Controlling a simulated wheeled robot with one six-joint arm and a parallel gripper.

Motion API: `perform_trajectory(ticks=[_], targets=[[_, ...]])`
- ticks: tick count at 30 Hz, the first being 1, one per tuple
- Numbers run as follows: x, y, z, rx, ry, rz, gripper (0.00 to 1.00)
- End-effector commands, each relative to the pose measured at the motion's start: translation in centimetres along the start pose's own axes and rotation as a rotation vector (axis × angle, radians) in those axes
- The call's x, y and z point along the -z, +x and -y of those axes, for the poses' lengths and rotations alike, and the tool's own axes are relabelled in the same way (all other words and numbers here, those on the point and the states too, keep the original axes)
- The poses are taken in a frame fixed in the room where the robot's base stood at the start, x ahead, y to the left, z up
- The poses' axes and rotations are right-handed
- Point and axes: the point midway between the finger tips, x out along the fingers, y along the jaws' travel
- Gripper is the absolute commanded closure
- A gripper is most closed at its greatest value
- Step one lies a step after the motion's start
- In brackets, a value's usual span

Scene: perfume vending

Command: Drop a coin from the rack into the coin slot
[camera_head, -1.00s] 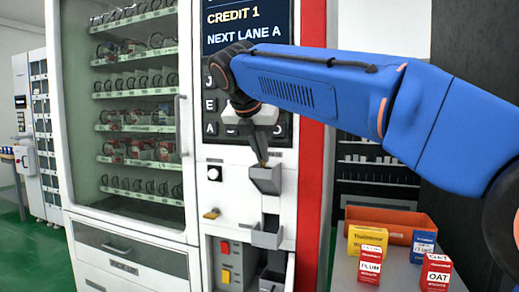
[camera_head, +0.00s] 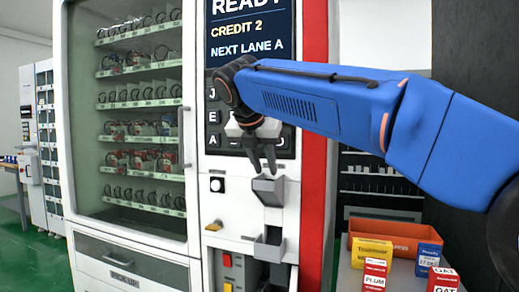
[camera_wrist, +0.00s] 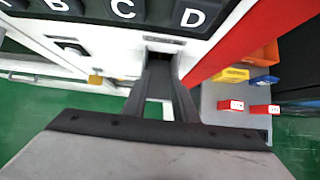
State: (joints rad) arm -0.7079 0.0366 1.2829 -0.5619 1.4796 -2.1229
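The vending machine's grey coin funnel (camera_head: 268,190) sticks out of the white panel below the lettered keys. I take it as the coin slot. My gripper (camera_head: 264,169) points down just above the funnel, its two fingers apart. In the wrist view my gripper (camera_wrist: 168,62) also shows a gap between the fingers, with no coin in it. The screen (camera_head: 250,35) reads READY and CREDIT 2. No coin and no coin rack can be made out in either view.
A lower grey cup (camera_head: 268,245) sits below the funnel. At the right, an orange bin (camera_head: 395,238), a yellow box (camera_head: 371,252), a blue box (camera_head: 428,258) and red boxes (camera_head: 375,275) stand on a grey counter. The glass-fronted shelves (camera_head: 140,110) are at the left.

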Motion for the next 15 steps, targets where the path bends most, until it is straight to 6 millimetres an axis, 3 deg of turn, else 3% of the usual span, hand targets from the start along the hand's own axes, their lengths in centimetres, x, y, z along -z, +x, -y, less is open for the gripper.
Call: perform_trajectory(ticks=[5, 15], targets=[[0.0, -2.4, -0.1, -0.003, 0.000, 0.001, 0.74], [0.0, -9.2, -0.1, -0.004, -0.001, 0.002, 0.74]])
